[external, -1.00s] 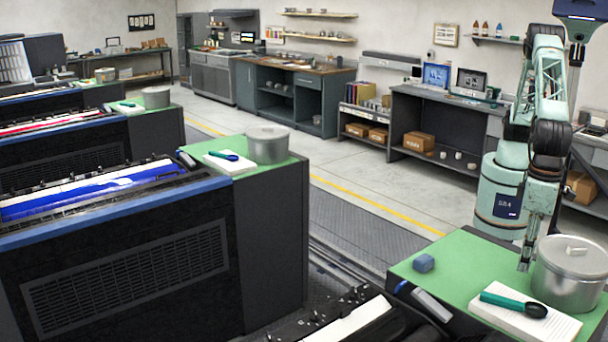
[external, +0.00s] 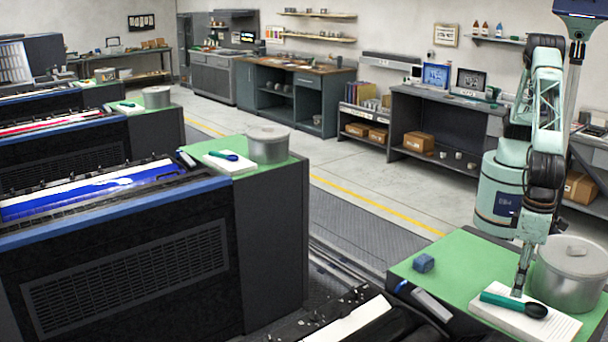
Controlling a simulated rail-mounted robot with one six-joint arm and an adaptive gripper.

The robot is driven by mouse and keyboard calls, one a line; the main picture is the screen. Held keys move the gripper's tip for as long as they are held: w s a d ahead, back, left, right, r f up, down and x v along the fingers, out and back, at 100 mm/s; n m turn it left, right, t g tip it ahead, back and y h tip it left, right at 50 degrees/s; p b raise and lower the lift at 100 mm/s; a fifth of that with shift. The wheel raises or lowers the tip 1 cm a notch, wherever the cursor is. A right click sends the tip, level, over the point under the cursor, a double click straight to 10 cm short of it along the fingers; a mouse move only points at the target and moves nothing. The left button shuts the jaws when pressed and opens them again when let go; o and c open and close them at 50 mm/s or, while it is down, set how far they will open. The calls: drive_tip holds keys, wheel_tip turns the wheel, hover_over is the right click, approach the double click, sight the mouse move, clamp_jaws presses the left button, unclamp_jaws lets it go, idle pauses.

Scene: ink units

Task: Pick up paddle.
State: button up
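The paddle (external: 504,302) has a teal-green handle and a dark round head. It lies on a white pad (external: 548,326) on the green top of the nearest ink unit, at the bottom right. My gripper (external: 518,291) points down just behind the paddle's handle, at the back edge of the pad. The fingers look thin and close together. I cannot tell whether they are open or shut, or whether they touch the handle. The paddle still lies flat on the pad.
A lidded metal pot (external: 570,277) stands right of my gripper, close to it. A blue block (external: 424,263) sits on the green top (external: 455,262) at the left. A grey-white object (external: 432,303) lies at the left front edge. The green surface between block and pot is mostly clear.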

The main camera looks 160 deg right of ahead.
sight(514, 302)
drive_tip(key=shift+f, duration=0.2)
idle(0.3)
drive_tip(key=shift+w+f+p, duration=0.1)
drive_tip(key=shift+f+p, duration=0.55)
drive_tip(key=shift+f, duration=1.85)
drive_tip(key=shift+c, duration=0.2)
clamp_jaws()
